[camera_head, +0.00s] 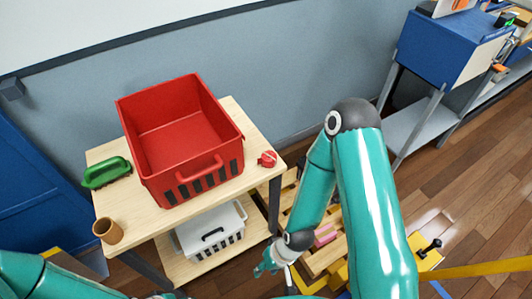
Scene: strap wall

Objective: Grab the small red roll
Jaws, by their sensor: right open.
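The small red roll (268,158) lies on the right end of a light wooden table top, close to its edge and apart from the large red crate. My right arm comes up from the bottom, bends at a dark elbow and reaches back down. My right gripper (264,268) is at its end, low in the picture, in front of and below the roll and not touching it. It is small in view, open, and shows nothing held. My left arm shows only as a teal link at the bottom left; its gripper is out of the picture.
The red crate (152,185) fills the middle of the wooden table (250,125). A white basket (208,234) sits on the lower shelf. A wooden pallet (322,262) lies right of the table.

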